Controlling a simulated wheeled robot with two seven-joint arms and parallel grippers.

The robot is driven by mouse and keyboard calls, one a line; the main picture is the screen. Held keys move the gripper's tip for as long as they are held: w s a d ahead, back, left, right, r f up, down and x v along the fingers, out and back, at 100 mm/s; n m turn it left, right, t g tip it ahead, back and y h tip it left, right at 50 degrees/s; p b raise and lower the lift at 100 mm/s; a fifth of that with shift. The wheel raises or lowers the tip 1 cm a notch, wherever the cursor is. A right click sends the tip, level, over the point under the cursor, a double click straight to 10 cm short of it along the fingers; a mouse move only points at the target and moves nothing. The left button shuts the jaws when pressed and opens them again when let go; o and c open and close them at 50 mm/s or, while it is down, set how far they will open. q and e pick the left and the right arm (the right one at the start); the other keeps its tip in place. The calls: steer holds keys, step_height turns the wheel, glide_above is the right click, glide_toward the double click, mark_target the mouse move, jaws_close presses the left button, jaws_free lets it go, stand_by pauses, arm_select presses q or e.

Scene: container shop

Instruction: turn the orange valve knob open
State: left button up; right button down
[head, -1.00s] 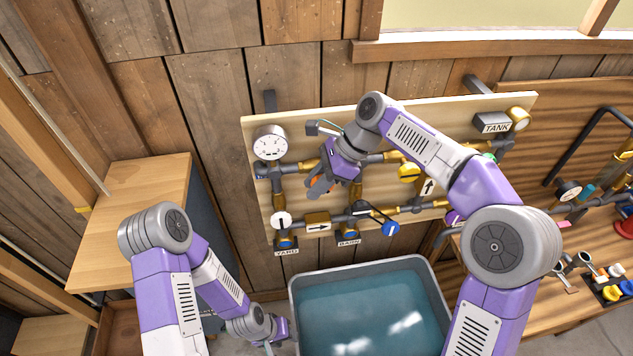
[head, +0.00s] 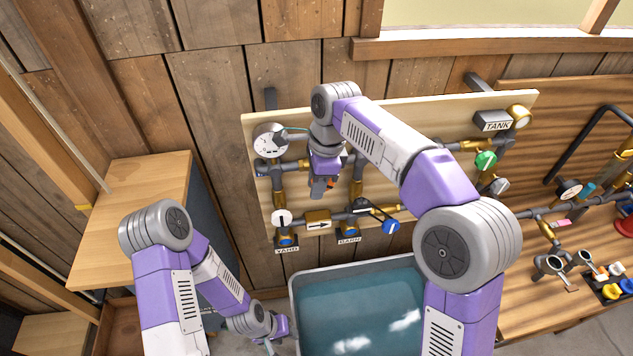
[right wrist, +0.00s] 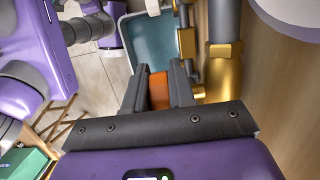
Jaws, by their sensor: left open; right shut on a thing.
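The orange valve knob (right wrist: 159,90) sits between the two fingers of my right gripper (right wrist: 158,82) in the right wrist view, beside a brass fitting (right wrist: 218,72). In the head view the right gripper (head: 322,188) is at the pipe board, and only a sliver of the orange knob (head: 331,183) shows beside its fingers. The right gripper is shut on the knob. My left gripper (head: 272,346) is low at the left of the water tub, at the picture's bottom; it is open, and its fingers are hard to make out.
The pipe board (head: 395,112) carries gauges, a white knob (head: 282,217), a blue knob (head: 390,227) and a green knob (head: 486,160) close around. A water tub (head: 300,285) stands below. A wooden bench (head: 540,310) with fittings is at the right.

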steer(key=c, duration=1)
jaws_free()
steer(key=shift+c, duration=0.2)
steer(key=shift+w+d+r, duration=0.1)
steer(key=shift+d+r, duration=0.1)
steer(key=shift+r, duration=1.05)
steer(key=shift+d+r, duration=0.25)
steer(key=shift+r, duration=1)
steer(key=shift+w+d+r, duration=0.1)
steer(key=shift+d+r, duration=0.1)
steer(key=shift+r, duration=1.05)
steer(key=shift+c, duration=0.2)
